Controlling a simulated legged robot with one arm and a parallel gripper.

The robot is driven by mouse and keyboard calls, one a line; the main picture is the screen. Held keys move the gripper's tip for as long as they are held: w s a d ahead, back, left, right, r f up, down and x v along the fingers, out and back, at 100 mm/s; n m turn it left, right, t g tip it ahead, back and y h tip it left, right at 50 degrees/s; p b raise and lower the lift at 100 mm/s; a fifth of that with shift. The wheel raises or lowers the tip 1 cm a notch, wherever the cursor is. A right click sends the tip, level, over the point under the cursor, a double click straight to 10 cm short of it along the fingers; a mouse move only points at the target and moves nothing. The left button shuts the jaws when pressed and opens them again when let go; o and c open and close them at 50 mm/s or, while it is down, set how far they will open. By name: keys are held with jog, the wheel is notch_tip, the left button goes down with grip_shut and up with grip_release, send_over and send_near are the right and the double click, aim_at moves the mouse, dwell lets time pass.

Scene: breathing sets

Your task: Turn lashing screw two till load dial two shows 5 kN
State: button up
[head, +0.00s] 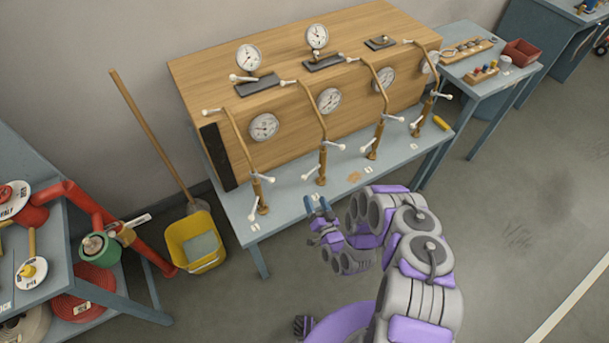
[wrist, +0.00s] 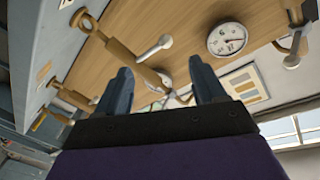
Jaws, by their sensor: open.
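Four brass lashing screws with white-tipped cross handles stand along the front of a wooden crate in the head view: far left (head: 257,190), second (head: 323,160), third (head: 378,135) and far right (head: 425,112). Round white load dials sit on the crate's front between them, such as one at the left (head: 264,126) and another (head: 329,100). I cannot read the number tags or needles. My gripper (head: 318,206) is open and empty, in front of the bench edge near the second screw. In the wrist view, a brass screw (wrist: 130,58) with a white handle (wrist: 156,47) lies beyond the gripper (wrist: 161,85), and a dial (wrist: 227,39) is behind.
The grey-blue bench (head: 285,215) carries the crate (head: 300,70), which has two more dials on top. A yellow bucket (head: 195,243) with a broom stands left of it, beside a shelf of hose reels. A side table (head: 480,75) is at the right. Open floor lies at the right.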

aim_at(314, 169)
jog(key=b+x, duration=0.7)
jog(key=x, duration=0.6)
jog(key=shift+w+b, duration=0.15)
jog(key=shift+b, duration=0.2)
jog(key=shift+a, duration=0.1)
grip_shut()
dwell(0.5)
